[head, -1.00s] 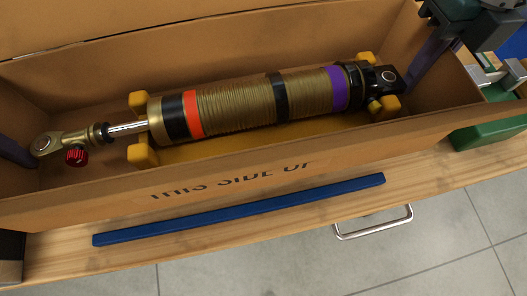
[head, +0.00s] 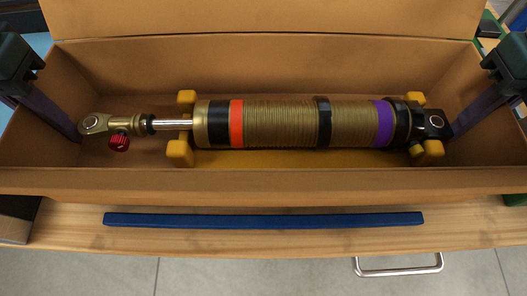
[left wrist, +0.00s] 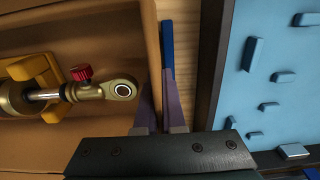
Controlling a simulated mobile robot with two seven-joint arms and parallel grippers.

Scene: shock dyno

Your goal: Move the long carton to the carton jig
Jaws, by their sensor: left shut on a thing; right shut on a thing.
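The long carton (head: 270,185) is brown, open at the top, and spans nearly the whole head view. Inside it lies a gold shock absorber (head: 280,123) with orange and purple bands, on yellow supports. My left gripper (head: 57,115) is shut on the carton's left end wall, one purple finger showing inside. In the left wrist view its fingers (left wrist: 160,110) straddle the wall beside the shock's eye end. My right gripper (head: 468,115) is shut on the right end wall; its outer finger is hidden. I cannot identify the carton jig for certain.
A blue bar (head: 265,220) lies on the wooden bench top (head: 70,225) in front of the carton. A metal handle (head: 400,268) sticks out below the bench edge. A light blue board (left wrist: 280,60) with several blue pegs is beyond the carton's left end in the left wrist view.

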